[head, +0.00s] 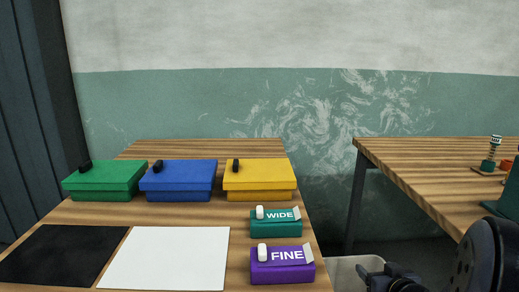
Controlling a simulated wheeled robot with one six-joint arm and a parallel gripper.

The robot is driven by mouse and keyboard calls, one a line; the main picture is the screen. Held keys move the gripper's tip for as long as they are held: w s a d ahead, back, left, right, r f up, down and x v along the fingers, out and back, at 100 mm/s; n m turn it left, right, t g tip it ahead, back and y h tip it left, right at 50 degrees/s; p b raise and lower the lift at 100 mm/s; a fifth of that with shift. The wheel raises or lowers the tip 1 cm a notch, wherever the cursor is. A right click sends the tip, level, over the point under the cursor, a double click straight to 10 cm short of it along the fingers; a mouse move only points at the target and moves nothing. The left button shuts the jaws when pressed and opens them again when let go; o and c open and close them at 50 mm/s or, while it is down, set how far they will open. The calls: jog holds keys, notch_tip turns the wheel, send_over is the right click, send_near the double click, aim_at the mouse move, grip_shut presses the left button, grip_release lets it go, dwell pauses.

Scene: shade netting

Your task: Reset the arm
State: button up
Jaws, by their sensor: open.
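My gripper (374,272) shows as a dark shape at the bottom edge, right of centre. It is open, and nothing shows between its fingers. It is to the right of the near wooden table (240,235), over the gap between the two tables. The lower part of the gripper is cut off by the picture edge. A dark rounded link of my arm fills the bottom right corner.
Green (104,181), blue (178,181) and yellow (259,181) lidded boxes stand in a row. Teal WIDE (276,228) and purple FINE (283,272) boxes, black (60,254) and white (165,258) mats lie nearer. A pale bin (345,268) and second table (425,165) are right.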

jog(key=shift+r, duration=0.35)
jog(key=shift+f, duration=0.1)
